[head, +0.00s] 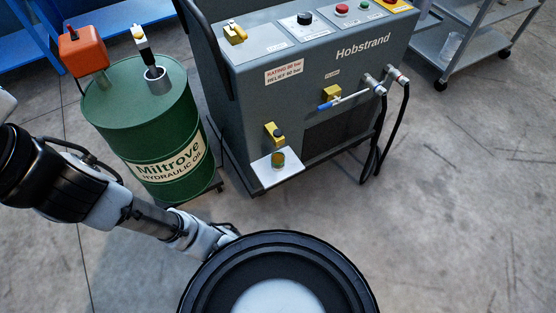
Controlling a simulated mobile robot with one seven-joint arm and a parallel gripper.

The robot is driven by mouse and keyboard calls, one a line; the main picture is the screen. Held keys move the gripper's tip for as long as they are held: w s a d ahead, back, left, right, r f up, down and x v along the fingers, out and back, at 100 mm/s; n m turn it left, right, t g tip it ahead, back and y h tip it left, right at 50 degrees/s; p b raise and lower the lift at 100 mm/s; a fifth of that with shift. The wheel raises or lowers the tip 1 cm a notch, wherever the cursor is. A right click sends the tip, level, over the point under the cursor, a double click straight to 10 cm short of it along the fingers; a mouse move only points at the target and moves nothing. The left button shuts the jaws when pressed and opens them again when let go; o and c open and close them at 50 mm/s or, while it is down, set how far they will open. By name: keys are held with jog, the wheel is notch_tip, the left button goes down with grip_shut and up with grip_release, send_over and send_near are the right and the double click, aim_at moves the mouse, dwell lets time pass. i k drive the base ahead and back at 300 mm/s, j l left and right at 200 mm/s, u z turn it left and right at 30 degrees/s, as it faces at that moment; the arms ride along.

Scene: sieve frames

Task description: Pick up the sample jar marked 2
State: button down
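A small jar (278,161) with greenish-amber contents stands on a small white shelf (286,179) low on the front of the grey Hobstrand machine. It is small in the picture, and I cannot read any number on it. No other similar jar is clear to see. My arm comes in from the left and runs down to the lower middle, in front of the green drum. Its end passes behind the round black part of my own body, so my gripper is hidden. I cannot see it touching the jar.
The green Miltrove drum (146,120) stands left of the machine (300,80), with an orange box (82,48) on top. Black hoses (390,130) hang at the machine's right. A grey shelf cart (475,45) holds a clear container (451,46). The floor at right is clear.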

aim_at(278, 160)
jog(key=z, duration=1.2)
jog(key=k+j+z, duration=0.15)
jog(key=z, duration=0.15)
jog(key=k+j+z, duration=0.2)
jog(key=z, duration=0.15)
jog(key=k+j, duration=0.5)
jog(key=i+j, duration=0.15)
jog(key=j, duration=0.15)
jog(key=i+j, duration=0.1)
jog(key=j, duration=0.2)
